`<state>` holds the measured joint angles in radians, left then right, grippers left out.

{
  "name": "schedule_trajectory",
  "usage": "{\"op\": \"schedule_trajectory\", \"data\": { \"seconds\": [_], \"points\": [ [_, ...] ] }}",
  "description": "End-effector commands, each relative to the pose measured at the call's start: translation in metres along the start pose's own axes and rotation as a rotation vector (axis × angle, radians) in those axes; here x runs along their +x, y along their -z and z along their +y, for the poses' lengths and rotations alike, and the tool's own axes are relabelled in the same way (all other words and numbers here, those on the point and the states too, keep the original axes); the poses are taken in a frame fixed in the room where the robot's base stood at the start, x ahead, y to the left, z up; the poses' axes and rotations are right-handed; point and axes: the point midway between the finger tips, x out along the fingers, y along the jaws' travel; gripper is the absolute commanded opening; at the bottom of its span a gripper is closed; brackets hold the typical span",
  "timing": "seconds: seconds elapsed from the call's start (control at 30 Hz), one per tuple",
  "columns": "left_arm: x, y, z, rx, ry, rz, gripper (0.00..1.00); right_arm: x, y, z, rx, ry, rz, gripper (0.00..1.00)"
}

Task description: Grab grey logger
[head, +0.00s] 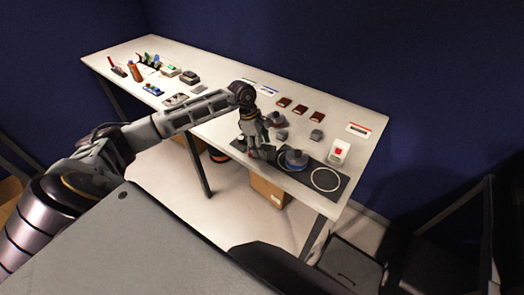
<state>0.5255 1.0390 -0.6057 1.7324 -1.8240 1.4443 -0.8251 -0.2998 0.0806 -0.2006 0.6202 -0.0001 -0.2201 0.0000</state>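Several small grey items lie on the white table, and I cannot tell for certain which is the grey logger. One is a grey block (317,134) right of my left gripper. A smaller grey piece (282,135) lies close to the gripper's right side, and a rounded grey item (277,118) sits just behind it. My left gripper (257,151) points down over the table's front part, near the left end of a dark mat. Its fingers are small and dark here, so I cannot tell whether they are open or hold anything. My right gripper is out of view.
The dark mat (345,188) bears a blue-and-grey round item (296,159) and a white ring (325,180). A white box with a red button (338,152) stands at right. Brown blocks (300,109) line the back. Tools and small devices crowd the table's left end.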

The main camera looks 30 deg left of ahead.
Motion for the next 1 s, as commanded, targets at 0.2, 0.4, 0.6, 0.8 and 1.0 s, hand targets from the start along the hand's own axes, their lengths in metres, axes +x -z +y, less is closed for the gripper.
{"op": "schedule_trajectory", "data": {
  "seconds": [0.2, 0.4, 0.6, 0.8, 1.0],
  "points": [
    [0.020, 0.000, 0.000, -0.002, 0.001, 0.000, 0.59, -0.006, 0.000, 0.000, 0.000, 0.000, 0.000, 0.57],
    [0.024, 0.000, 0.000, -0.001, -0.001, 0.000, 0.59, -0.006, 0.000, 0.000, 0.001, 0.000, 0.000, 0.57],
    [0.024, 0.000, 0.000, -0.001, -0.001, 0.000, 0.59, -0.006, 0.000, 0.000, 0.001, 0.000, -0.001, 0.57],
    [0.023, 0.000, 0.000, -0.001, -0.001, 0.000, 0.51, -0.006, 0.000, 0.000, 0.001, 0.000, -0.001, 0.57],
    [0.023, 0.000, 0.000, -0.001, -0.001, 0.000, 0.25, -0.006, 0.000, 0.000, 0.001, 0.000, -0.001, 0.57]
  ]
}}
